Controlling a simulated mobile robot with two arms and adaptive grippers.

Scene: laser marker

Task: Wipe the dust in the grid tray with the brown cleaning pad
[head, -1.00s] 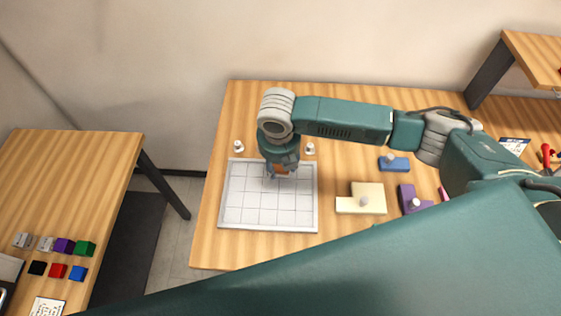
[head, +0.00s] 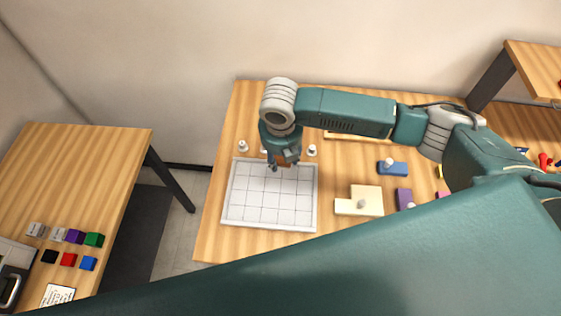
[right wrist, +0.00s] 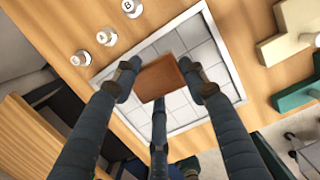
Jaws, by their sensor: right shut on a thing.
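The white grid tray (head: 268,228) lies on the wooden table, and its rim also shows in the right wrist view (right wrist: 229,65). My right gripper (head: 282,164) is over the tray's back edge, right of its middle. Its fingers are shut on the brown cleaning pad (right wrist: 158,77). In the head view the pad (head: 291,157) is a small brown patch, mostly hidden by the fingers. I cannot tell whether the pad touches the tray. No dust is clearly visible on the tray's cells. My left gripper is not in view.
White knobs (head: 243,146) and (head: 312,150) stand behind the tray; the wrist view shows lettered ones (right wrist: 131,7). A cream block (head: 367,198), a blue block (head: 392,168) and a purple block (head: 404,198) lie right of the tray. A left table holds small coloured cubes (head: 94,240).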

